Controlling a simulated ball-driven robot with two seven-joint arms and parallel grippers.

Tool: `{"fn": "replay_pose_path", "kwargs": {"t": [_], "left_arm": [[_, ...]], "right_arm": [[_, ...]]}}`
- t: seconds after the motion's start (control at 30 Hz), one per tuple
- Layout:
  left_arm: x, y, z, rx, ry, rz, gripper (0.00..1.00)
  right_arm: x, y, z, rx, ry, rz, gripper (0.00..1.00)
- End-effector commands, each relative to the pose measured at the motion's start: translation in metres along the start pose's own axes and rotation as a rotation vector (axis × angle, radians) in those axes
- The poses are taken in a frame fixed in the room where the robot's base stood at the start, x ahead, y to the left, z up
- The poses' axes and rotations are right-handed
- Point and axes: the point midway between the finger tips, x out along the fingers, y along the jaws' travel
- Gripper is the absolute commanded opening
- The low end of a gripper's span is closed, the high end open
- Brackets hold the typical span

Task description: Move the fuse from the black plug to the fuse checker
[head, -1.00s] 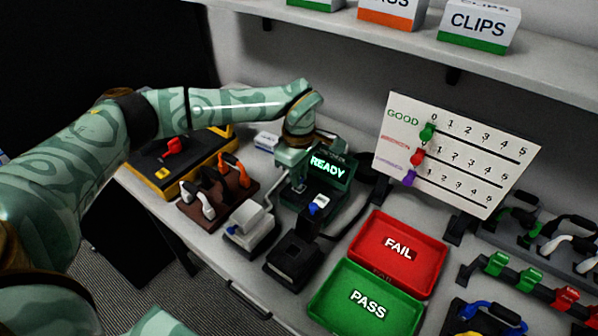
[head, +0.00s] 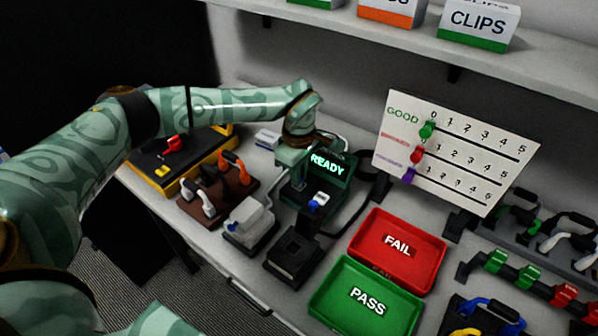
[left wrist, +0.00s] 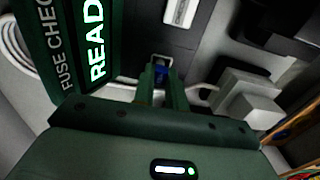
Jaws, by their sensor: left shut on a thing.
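The fuse checker (head: 330,166) stands at the back of the desk, its green screen reading READY. Its labelled face also shows in the left wrist view (left wrist: 95,50). My left gripper (head: 297,182) is low over the checker's dark base. In the left wrist view my left fingers (left wrist: 161,78) are shut on a small blue fuse (left wrist: 161,70) at a slot with a metal edge. I cannot tell how deep the fuse sits. The black plug (head: 292,257) lies in front of the checker. My right gripper is not in view.
A grey plug (head: 249,222) stands left of the black plug. A brown rack (head: 217,193) and a yellow-black case (head: 160,170) are further left. The red FAIL tray (head: 435,260) and green PASS tray (head: 400,325) lie to the right. A score board (head: 460,150) stands behind them.

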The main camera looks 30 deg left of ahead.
Motion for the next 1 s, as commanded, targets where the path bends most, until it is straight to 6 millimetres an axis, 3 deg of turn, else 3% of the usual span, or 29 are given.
{"fn": "replay_pose_path", "kwargs": {"t": [0.43,0.47,0.53,0.73,0.83,1.0], "left_arm": [[0.0026,-0.0001,-0.0001,0.000,0.000,0.000,0.00],[0.0026,-0.0001,-0.0001,0.000,0.000,0.000,0.22],[0.0025,-0.0001,0.0000,0.000,0.000,0.000,0.39],[0.0025,-0.0001,0.0000,0.000,0.000,0.000,0.39],[0.0025,-0.0001,0.0000,0.000,0.000,0.000,0.64],[0.0025,-0.0001,0.0000,0.000,0.000,0.000,0.64]], "right_arm": [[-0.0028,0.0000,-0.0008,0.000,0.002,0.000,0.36],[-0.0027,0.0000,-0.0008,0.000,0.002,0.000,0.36],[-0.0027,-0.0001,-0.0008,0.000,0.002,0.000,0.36],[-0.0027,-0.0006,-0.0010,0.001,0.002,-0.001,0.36],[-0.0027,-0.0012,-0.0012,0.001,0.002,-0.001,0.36],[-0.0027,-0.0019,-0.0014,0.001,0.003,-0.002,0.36]]}}
